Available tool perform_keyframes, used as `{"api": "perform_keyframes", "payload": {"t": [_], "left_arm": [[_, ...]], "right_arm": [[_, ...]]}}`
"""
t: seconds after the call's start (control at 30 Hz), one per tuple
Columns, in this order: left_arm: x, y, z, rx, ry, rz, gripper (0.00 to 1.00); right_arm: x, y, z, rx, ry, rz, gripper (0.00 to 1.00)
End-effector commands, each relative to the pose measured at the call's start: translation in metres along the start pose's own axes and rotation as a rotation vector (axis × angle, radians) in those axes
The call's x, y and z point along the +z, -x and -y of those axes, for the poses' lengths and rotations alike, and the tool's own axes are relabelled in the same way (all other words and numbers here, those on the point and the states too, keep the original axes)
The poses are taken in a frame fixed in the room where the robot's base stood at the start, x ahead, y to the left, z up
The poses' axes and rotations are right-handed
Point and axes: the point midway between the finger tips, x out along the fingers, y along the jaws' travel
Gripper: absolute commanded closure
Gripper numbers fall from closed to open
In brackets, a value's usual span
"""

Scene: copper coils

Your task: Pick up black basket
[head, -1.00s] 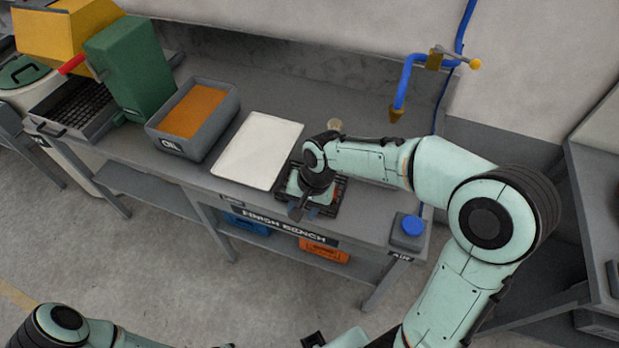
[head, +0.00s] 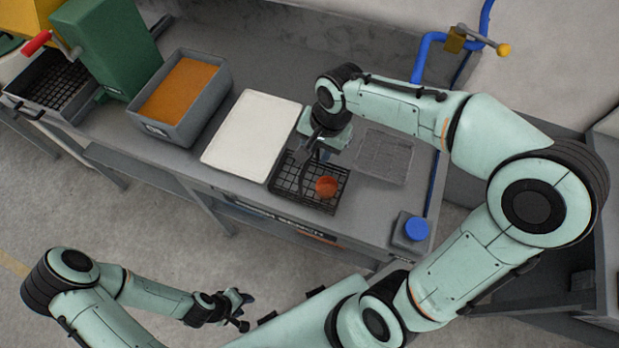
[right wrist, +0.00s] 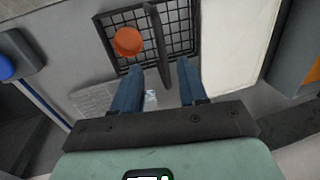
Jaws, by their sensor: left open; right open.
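The black basket (head: 296,186) is a shallow wire-grid tray on the grey bench, in front of my right arm. It also shows at the top of the right wrist view (right wrist: 182,25). A round orange-brown piece (head: 326,187) sits inside it, also in the right wrist view (right wrist: 128,41). A dark handle bar (right wrist: 158,45) rises over the basket, with its near end in line with the gap between my fingers. My right gripper (head: 318,152) is open at the basket's back edge; its blue fingers show in the right wrist view (right wrist: 155,75). My left gripper (head: 243,311) is open, low in front of the bench.
A white tray (head: 252,135) lies left of the basket. A grey bin with orange contents (head: 183,88) stands further left. A flat grey mesh panel (head: 385,157) lies to the right. A box with a blue button (head: 415,229) sits at the right front corner. A blue pipe (head: 425,52) rises behind.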

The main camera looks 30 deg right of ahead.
Motion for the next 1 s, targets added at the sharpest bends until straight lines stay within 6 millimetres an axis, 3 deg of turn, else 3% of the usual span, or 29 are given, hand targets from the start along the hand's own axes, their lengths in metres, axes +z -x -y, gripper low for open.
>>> {"api": "perform_keyframes", "payload": {"t": [0.6, 0.87, 0.9, 1.0], "left_arm": [[-0.002, 0.002, -0.002, 0.001, -0.002, -0.003, 0.57], [-0.002, 0.002, -0.002, 0.001, -0.002, -0.002, 0.57], [-0.002, 0.002, -0.002, 0.001, -0.002, -0.002, 0.57], [-0.002, 0.002, -0.002, 0.001, -0.002, -0.002, 0.57]], "right_arm": [[-0.005, -0.070, 0.004, 0.002, -0.001, 0.001, 0.58], [-0.006, -0.073, 0.004, -0.001, -0.001, -0.001, 0.58], [-0.006, -0.073, 0.004, -0.002, -0.001, -0.001, 0.61], [-0.006, -0.073, 0.004, -0.002, -0.001, -0.001, 0.93]]}}
